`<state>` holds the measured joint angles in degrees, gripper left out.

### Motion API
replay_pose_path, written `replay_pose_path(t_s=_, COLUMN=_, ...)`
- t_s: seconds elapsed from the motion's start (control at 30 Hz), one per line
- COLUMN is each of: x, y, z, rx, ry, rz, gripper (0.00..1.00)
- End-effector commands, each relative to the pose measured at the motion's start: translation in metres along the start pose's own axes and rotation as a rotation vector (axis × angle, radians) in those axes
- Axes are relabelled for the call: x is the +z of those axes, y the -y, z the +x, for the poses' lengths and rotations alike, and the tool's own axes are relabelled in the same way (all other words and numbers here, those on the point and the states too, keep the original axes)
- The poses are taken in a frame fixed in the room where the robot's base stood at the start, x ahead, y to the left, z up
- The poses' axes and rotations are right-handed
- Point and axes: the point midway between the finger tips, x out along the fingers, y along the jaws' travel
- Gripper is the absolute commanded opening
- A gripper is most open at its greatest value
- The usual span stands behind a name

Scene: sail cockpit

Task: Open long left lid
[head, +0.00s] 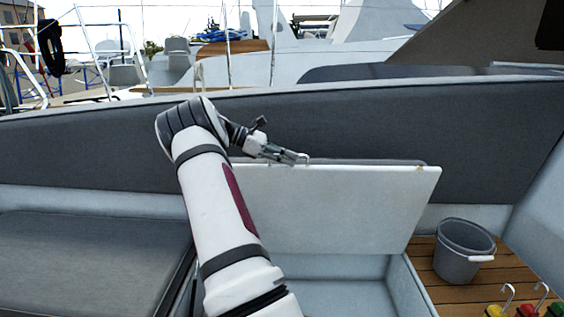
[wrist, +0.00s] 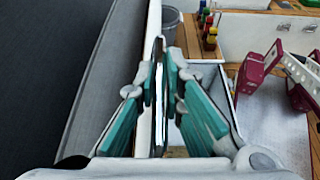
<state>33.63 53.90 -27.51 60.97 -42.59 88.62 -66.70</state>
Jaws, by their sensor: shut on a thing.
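The long left lid (head: 340,208) is a white panel with a grey pad on its back. It stands raised, close to upright, against the dark grey backrest in the head view. My gripper (head: 301,158) is at the lid's upper edge, left of its middle, shut on the lid's edge or a small handle there; I cannot tell which. In the wrist view the teal fingers of my gripper (wrist: 161,78) close from both sides on a thin upright part, with the lid's edge (wrist: 153,20) running away beyond them. The open locker (head: 345,296) shows below the lid.
Several coloured items with hooks (head: 527,309) are nearer at the lower right. A grey seat cushion (head: 80,262) lies to the left. The dark backrest (head: 490,140) rises behind the lid.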

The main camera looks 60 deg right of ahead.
Motion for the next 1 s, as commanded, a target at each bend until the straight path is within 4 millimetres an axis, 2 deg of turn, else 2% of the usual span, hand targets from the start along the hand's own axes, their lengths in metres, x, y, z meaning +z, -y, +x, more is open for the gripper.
replay_pose_path(t_s=0.37, x=0.002, y=-0.001, z=-0.001, rx=0.002, ry=0.001, rz=0.003, gripper=0.00)
replay_pose_path(t_s=0.4, x=0.002, y=-0.001, z=-0.001, rx=0.002, ry=0.002, rz=0.003, gripper=0.18)
replay_pose_path(t_s=0.47, x=0.002, y=-0.001, z=-0.001, rx=0.002, ry=0.001, rz=0.003, gripper=0.30)
replay_pose_path(t_s=0.8, x=0.001, y=-0.001, z=-0.003, rx=0.001, ry=0.000, rz=0.001, gripper=0.30)
replay_pose_path(t_s=1.0, x=0.000, y=-0.001, z=-0.029, rx=0.005, ry=-0.001, rz=0.003, gripper=0.30)
